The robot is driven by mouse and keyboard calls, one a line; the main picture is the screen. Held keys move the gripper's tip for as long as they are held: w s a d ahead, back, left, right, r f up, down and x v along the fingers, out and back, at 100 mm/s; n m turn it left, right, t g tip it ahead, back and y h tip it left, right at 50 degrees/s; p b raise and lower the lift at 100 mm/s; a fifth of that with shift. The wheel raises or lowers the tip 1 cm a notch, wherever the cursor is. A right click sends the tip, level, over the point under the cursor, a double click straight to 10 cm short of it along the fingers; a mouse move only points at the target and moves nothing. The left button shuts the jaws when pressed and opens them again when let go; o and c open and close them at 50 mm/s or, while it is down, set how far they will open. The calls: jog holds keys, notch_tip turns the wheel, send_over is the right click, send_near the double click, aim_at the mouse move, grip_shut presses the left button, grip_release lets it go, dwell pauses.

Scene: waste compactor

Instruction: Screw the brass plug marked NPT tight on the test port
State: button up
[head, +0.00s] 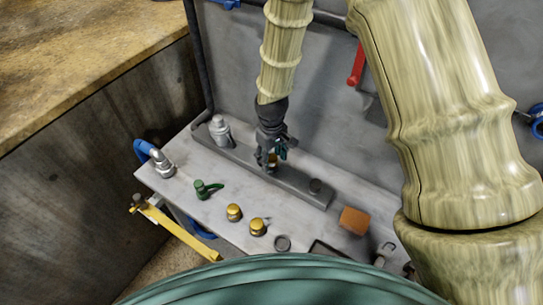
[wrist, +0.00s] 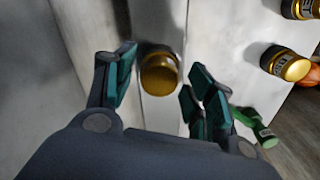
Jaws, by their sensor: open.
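A brass plug (head: 272,160) stands on the long grey bar (head: 298,190) on the bench. In the wrist view this brass plug (wrist: 160,73) sits between my fingers, with a gap visible on each side; its marking is not visible. My gripper (head: 272,153) points down over it, and in the wrist view my gripper (wrist: 162,88) is open around it. Two more brass plugs, one (head: 234,212) and another (head: 258,226), stand on the bench in front. They also show at the right of the wrist view, one (wrist: 290,68) with dark lettering I cannot read surely.
A silver fitting (head: 220,130) and a dark round piece (head: 315,186) are on the bar. A green-handled valve (head: 207,190), a blue-handled fitting (head: 158,162), an orange block (head: 354,221) and a grey ring (head: 282,243) lie around. A yellow tool (head: 178,232) is at the front edge.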

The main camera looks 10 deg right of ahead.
jog(key=n, duration=0.4)
jog(key=shift+p, duration=0.4)
jog(key=shift+r+n+p, duration=0.15)
jog(key=shift+n+p, duration=0.3)
jog(key=shift+n, duration=0.65)
jog(key=n, duration=0.2)
jog(key=shift+n+p, duration=0.35)
jog(key=shift+n, duration=0.05)
jog(key=shift+n+p, duration=0.35)
jog(key=shift+n, duration=0.35)
jog(key=n+p, duration=0.1)
jog(key=n, duration=0.2)
jog(key=shift+n, duration=0.4)
jog(key=shift+r+n+p, duration=0.1)
jog(key=shift+n+p, duration=0.7)
jog(key=shift+n, duration=0.1)
jog(key=n, duration=0.1)
jog(key=n+p, duration=0.1)
jog(key=n, duration=0.1)
jog(key=shift+f, duration=0.25)
